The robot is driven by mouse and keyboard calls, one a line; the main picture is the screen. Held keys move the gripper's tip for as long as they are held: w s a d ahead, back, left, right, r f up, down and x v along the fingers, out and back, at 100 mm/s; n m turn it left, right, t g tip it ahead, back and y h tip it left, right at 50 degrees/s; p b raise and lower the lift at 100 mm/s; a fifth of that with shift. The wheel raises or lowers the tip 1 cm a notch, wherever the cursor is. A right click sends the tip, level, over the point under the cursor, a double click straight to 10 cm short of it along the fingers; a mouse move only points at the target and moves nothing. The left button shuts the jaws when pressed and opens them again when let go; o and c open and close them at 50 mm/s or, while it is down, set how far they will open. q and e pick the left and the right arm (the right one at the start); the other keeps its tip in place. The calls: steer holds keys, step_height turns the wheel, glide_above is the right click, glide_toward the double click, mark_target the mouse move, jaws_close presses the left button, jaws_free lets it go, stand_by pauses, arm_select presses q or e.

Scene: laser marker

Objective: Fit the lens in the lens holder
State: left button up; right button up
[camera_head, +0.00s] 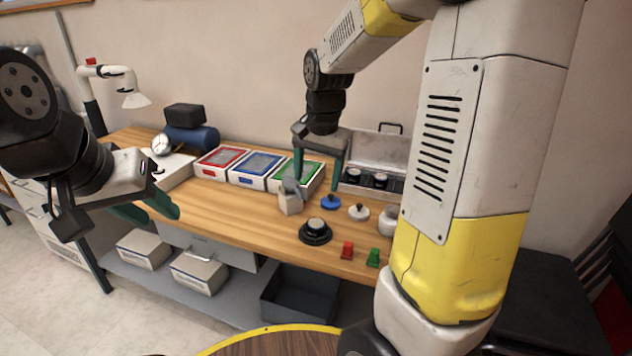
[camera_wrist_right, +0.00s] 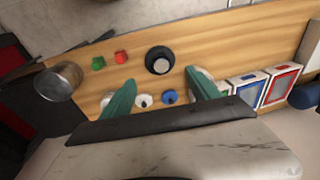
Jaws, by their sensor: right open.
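A black round piece with a wide flange and a pale disc on top (camera_head: 315,231) stands near the table's front edge. It looks like the lens holder; I cannot tell whether the disc is a lens. In the right wrist view it (camera_wrist_right: 159,60) lies beyond the fingertips. Dark round pieces that look like lenses (camera_head: 380,180) sit in an open grey case (camera_head: 387,150) at the back right. My right gripper (camera_head: 317,183) is open and empty above the table, left of the case; its fingers (camera_wrist_right: 160,80) are spread. My left gripper (camera_head: 155,212) hangs at the table's left front, fingers apart and empty.
A small grey block (camera_head: 290,203) stands by the right gripper. Blue (camera_head: 331,202) and white (camera_head: 358,212) knobbed pieces, a red (camera_head: 347,250) and a green (camera_head: 373,258) piece and a metal can (camera_wrist_right: 58,82) stand nearby. Red, blue and green boxes line the back.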

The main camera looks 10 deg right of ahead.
steer(key=s+r+n+t+y, duration=0.1)
steer(key=s+r+n+t, duration=0.1)
steer(key=s, duration=0.7)
steer(key=s+a+r+n+t, duration=0.1)
steer(key=s+r+n+t, duration=0.1)
steer(key=s+r+n, duration=0.3)
steer(key=s, duration=0.4)
steer(key=shift+r+y, duration=0.35)
steer(key=shift+y, duration=0.05)
steer(key=shift+c, duration=0.4)
